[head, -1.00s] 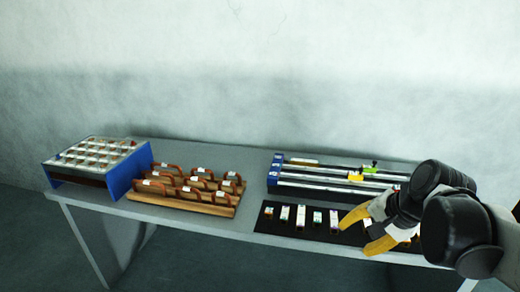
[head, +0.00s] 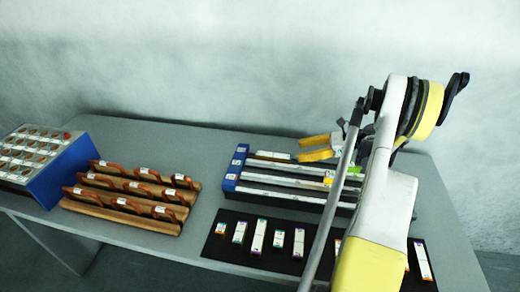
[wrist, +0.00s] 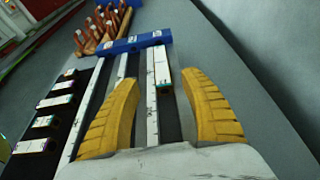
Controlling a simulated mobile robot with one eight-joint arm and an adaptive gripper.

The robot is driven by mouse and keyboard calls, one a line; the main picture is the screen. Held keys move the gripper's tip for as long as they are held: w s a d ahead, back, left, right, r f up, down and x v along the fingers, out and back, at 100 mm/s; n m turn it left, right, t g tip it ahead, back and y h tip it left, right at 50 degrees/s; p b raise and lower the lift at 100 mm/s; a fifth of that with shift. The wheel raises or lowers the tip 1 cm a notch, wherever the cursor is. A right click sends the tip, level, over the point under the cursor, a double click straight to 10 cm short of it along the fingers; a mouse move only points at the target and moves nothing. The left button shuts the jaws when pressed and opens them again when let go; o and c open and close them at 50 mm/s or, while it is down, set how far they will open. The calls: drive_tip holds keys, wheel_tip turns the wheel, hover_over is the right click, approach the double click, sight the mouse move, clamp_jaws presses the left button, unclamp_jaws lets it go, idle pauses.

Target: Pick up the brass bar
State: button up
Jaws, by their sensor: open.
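A short bar with a white label (head: 275,155) lies along the far rail of the blue-ended rail rack, near its left end. It looks like the brass bar, though little brass colour shows. In the wrist view this bar (wrist: 163,74) lies ahead between the two yellow fingers, near the blue end block. My gripper (head: 301,150) is open and empty, over the far side of the rack just right of the bar. In the wrist view my gripper (wrist: 160,78) has its fingers spread either side of the bar's line, apart from it.
The rack's blue end block (head: 236,168) is left of the bar. A dark mat (head: 217,242) with several small labelled blocks lies in front. Wooden racks with orange handles (head: 120,203) and a blue sample box (head: 62,172) stand left. Table behind the rack is clear.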

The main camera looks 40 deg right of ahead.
sight(276, 155)
drive_tip(key=b+x, duration=0.1)
drive_tip(key=x, duration=0.4)
drive_tip(key=shift+s+a+f, duration=0.1)
drive_tip(key=shift+s+a, duration=0.05)
drive_tip(key=shift+a, duration=0.05)
drive_tip(key=b+x, duration=0.1)
drive_tip(key=x, duration=0.1)
drive_tip(key=b+x, duration=0.1)
drive_tip(key=x, duration=0.2)
drive_tip(key=shift+w+d+f+b, duration=0.15)
drive_tip(key=shift+w+f+b, duration=0.1)
drive_tip(key=shift+b, duration=0.15)
clamp_jaws()
drive_tip(key=shift+r, duration=0.1)
